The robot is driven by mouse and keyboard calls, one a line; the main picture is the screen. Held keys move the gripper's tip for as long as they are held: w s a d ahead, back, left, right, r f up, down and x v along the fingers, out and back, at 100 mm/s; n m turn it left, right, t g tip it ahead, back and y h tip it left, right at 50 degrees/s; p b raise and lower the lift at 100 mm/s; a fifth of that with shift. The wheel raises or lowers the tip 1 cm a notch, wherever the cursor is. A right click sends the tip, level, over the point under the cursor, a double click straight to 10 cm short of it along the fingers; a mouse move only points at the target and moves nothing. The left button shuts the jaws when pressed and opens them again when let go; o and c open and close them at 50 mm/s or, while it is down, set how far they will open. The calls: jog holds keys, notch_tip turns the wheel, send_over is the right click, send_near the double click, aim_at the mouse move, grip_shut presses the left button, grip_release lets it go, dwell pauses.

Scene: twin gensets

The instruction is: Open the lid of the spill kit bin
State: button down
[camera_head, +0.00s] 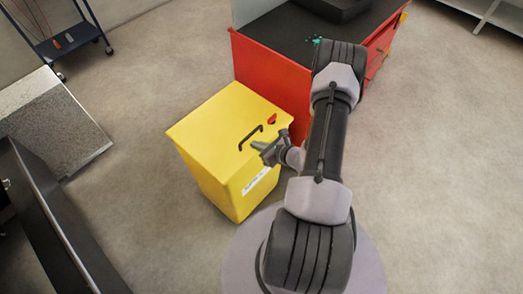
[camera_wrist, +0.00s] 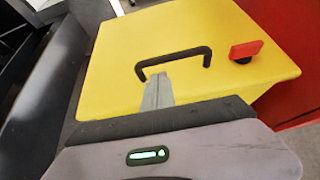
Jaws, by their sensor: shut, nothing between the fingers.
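The yellow spill kit bin (camera_head: 222,165) stands on the floor with its lid (camera_head: 225,115) down. A black handle (camera_head: 250,138) arches over the lid near its front edge, and a red latch (camera_head: 272,119) sits to the right of it. In the wrist view the lid (camera_wrist: 190,35) fills the upper middle, with the handle (camera_wrist: 173,60) and the red latch (camera_wrist: 246,49) on it. My gripper (camera_head: 264,150) is shut and empty, close to the handle on its front side. In the wrist view its fingertips (camera_wrist: 158,78) appear just below the handle bar; whether they touch it I cannot tell.
A red cabinet (camera_head: 270,75) with a dark top stands directly behind and right of the bin. A grey block (camera_head: 50,120) and a dark frame (camera_head: 55,225) lie to the left. A blue cart (camera_head: 70,42) stands far left. Floor at right is clear.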

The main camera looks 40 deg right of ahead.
jog(key=shift+b+x, duration=0.4)
jog(key=shift+x, duration=1.15)
jog(key=shift+r, duration=0.15)
